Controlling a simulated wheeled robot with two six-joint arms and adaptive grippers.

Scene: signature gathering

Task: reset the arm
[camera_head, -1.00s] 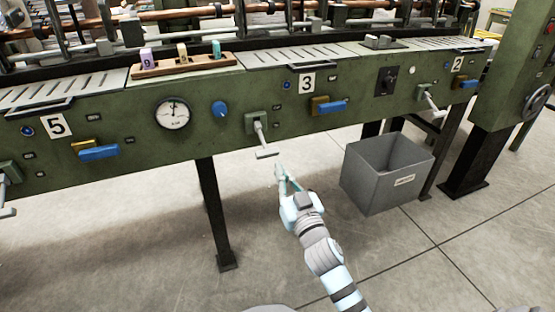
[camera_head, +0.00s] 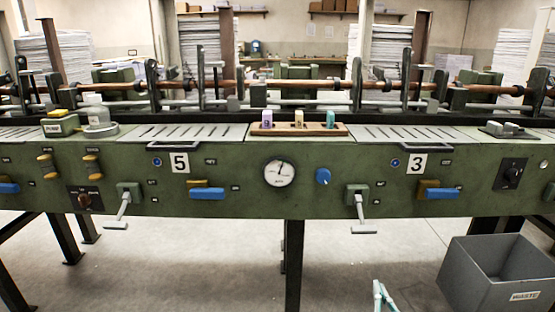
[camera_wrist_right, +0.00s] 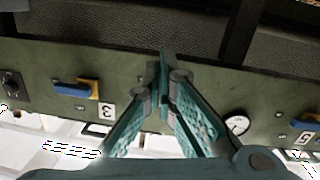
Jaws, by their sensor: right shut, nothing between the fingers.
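My right gripper (camera_head: 382,296) shows only as teal fingertips at the bottom edge of the head view, right of centre. It is low in front of the green machine panel (camera_head: 270,201), and most of the arm is out of the picture. In the right wrist view the teal fingers of this gripper (camera_wrist_right: 166,75) meet at their tips, with nothing held. That view shows the panel upside down behind them, with the number 3 plate (camera_wrist_right: 106,112) and the dial gauge (camera_wrist_right: 238,125) on either side. My left gripper is not in view.
A grey waste bin (camera_head: 470,285) stands on the floor at the lower right. A lever (camera_head: 361,213) sticks out from the panel above the right gripper, and another lever (camera_head: 121,211) is at left. A wooden rack (camera_head: 335,129) with small coloured blocks sits on the machine top.

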